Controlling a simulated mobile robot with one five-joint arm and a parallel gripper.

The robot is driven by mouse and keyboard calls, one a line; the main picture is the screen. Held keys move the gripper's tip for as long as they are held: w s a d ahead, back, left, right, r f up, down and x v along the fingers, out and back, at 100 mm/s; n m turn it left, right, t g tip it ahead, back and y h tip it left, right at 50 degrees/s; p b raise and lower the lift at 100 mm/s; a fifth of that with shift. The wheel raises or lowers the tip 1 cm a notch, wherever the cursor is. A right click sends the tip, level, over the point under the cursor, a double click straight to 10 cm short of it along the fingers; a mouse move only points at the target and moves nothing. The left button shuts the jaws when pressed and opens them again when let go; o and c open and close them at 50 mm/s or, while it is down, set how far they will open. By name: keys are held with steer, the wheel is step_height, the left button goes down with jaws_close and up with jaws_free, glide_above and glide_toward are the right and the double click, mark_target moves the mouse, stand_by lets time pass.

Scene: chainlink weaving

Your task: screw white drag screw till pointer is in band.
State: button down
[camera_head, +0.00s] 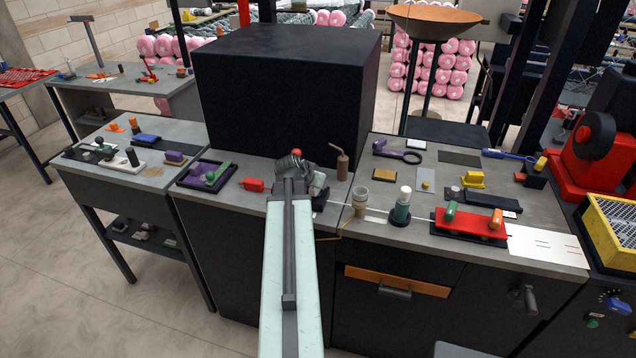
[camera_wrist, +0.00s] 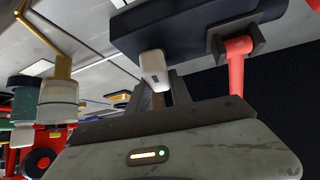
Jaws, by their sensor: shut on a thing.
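My gripper (camera_head: 295,172) is at the back of the middle bench, in front of the large black box, at the far end of my pale arm. In the wrist view my gripper (camera_wrist: 162,92) is shut on a small white block-like part, which I take as the white drag screw (camera_wrist: 153,67). A red lever-like part (camera_wrist: 238,62) sits on the same body, right of the screw. In the head view my gripper and arm hide the screw. I cannot make out a pointer or a band in either view.
A tan cup (camera_head: 361,196) with a brass rod and a white-topped green bottle (camera_head: 402,200) stand close on the right. A brown oil can (camera_head: 342,163) stands behind right. The black box (camera_head: 280,95) blocks the back.

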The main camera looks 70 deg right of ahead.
steer(key=c, duration=1.2)
jaws_free()
steer(key=shift+o, duration=0.2)
